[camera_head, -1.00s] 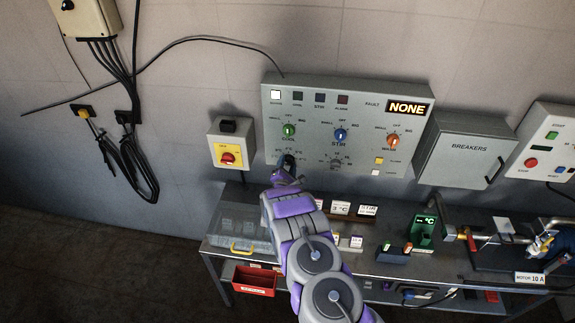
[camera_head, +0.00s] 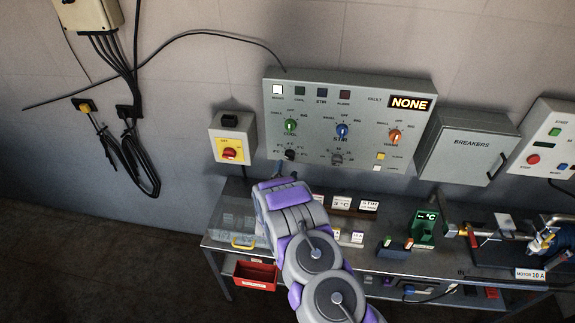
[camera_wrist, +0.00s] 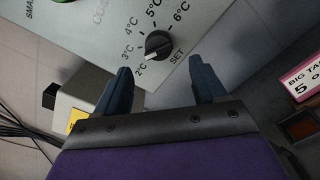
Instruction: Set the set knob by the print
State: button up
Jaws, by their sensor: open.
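The set knob is a small black dial (camera_head: 290,155) low on the left of the grey control panel (camera_head: 380,92). In the wrist view the knob (camera_wrist: 158,45) has a printed scale around it from 2°C to 6°C, and its white mark points down-left, near 2°C. My gripper (camera_wrist: 158,68) is open, its two dark fingers apart, below and either side of the knob, not visibly touching it. In the head view my gripper (camera_head: 281,172) is just below the knob. A printed card (camera_head: 341,203) reads 3°C. In the wrist view another card (camera_wrist: 303,82) reads "BIG TA… 5", partly cut off.
Green (camera_head: 290,126), blue (camera_head: 342,131) and orange (camera_head: 395,136) knobs sit above on the panel. A yellow-grey switch box (camera_head: 231,139) is to the left. The metal bench (camera_head: 395,262) below holds cards and a green display (camera_head: 424,228).

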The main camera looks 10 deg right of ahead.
jog(key=v, duration=1)
jog(key=shift+s+a, duration=0.2)
jog(key=shift+s, duration=0.05)
